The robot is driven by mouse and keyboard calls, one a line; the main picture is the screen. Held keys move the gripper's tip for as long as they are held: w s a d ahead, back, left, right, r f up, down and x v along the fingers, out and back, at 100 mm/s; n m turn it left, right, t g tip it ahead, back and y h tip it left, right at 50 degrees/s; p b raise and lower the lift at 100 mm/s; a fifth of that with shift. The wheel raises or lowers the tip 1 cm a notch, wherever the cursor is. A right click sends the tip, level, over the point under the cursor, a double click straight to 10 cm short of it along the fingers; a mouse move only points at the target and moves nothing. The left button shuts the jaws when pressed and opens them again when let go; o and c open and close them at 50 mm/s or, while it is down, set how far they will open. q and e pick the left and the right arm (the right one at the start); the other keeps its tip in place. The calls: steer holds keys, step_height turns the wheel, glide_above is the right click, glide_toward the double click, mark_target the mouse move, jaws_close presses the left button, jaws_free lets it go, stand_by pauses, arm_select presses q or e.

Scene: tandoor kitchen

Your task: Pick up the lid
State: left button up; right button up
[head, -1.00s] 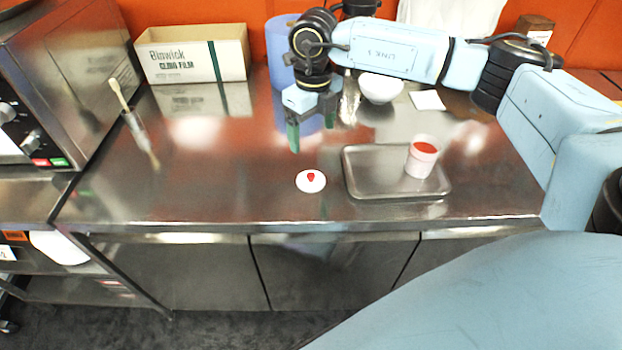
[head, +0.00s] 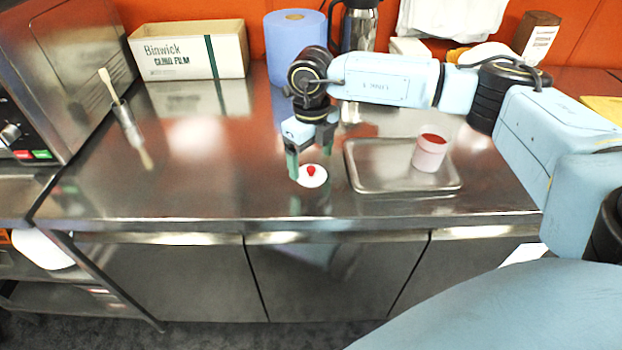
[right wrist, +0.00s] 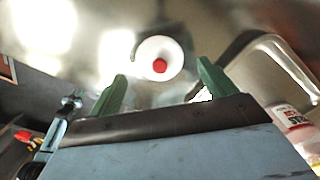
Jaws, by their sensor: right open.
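The lid (head: 313,178) is a small white disc with a red knob, lying flat on the steel counter left of the tray. It also shows in the right wrist view (right wrist: 157,58), beyond and roughly between the fingertips. My right gripper (head: 310,160) is open and empty, pointing down just above and behind the lid. Its green fingers show in the right wrist view (right wrist: 160,88), apart from each other. In the head view the left finger overlaps the lid's left edge; I cannot tell whether it touches.
A metal tray (head: 375,178) right of the lid holds a pinkish-white cup (head: 429,153) with red contents. A film box (head: 190,50), blue paper roll (head: 294,45) and dark flask (head: 357,25) stand at the back. A brush (head: 112,88) is at left. The counter left of the lid is clear.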

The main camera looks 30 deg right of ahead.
mark_target(313, 167)
step_height(313, 167, down, 3)
steer(key=shift+r+b, duration=0.2)
steer(key=shift+b, duration=0.45)
steer(key=shift+d+f, duration=0.2)
steer(key=shift+c, duration=0.9)
steer(key=c, duration=0.8)
